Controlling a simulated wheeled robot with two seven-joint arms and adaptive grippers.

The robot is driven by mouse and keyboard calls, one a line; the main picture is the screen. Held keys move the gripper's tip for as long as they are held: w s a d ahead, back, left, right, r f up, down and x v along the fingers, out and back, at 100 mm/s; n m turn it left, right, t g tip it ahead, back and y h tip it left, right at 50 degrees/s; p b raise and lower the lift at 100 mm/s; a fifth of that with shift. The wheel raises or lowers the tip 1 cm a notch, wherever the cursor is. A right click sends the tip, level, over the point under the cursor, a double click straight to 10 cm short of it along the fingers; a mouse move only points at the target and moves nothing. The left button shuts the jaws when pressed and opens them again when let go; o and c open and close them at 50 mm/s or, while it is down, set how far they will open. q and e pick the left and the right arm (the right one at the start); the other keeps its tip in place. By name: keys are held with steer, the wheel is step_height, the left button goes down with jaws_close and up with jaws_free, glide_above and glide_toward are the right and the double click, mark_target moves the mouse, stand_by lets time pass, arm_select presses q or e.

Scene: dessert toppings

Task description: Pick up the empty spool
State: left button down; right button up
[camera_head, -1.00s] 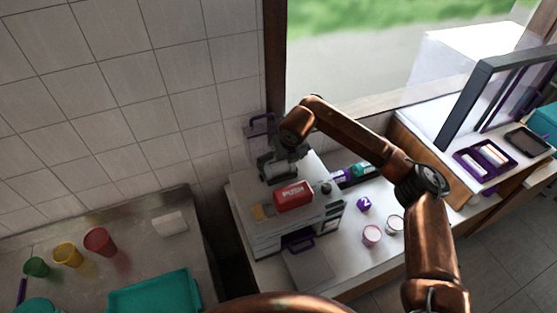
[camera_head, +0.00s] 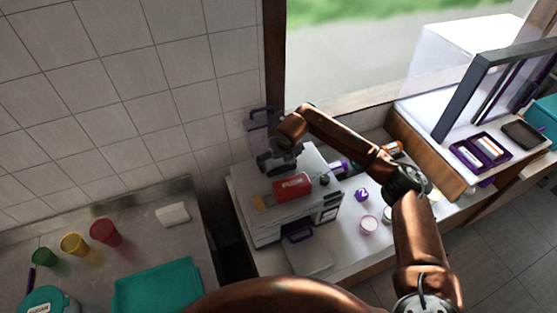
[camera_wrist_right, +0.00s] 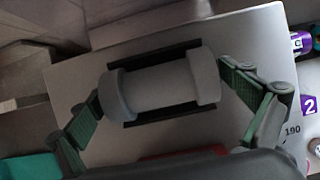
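The empty spool (camera_wrist_right: 163,84) is a plain grey cylinder with a wider rim at each end. In the right wrist view it lies across a dark slot in the pale top of a machine (camera_wrist_right: 225,38). My right gripper (camera_wrist_right: 160,92) is open, with one green-padded finger beyond each end of the spool. I cannot tell whether either finger touches it. In the head view my right gripper (camera_head: 280,161) is low over the back of the machine (camera_head: 268,228), and the spool is hard to make out there. My left gripper is not in view.
A red PUSH block (camera_head: 292,187) is on the machine in front of the gripper. A purple-handled item (camera_head: 258,118) stands behind. Small tubs (camera_head: 369,224) and a purple "2" item (camera_head: 361,195) are at right. Coloured cups (camera_head: 105,231) and a teal tray (camera_head: 157,290) are at left.

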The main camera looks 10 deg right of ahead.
steer(key=shift+s, duration=0.1)
steer(key=c, duration=0.9)
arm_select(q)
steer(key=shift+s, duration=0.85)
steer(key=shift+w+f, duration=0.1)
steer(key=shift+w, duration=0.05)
arm_select(e)
steer(key=shift+r, duration=0.1)
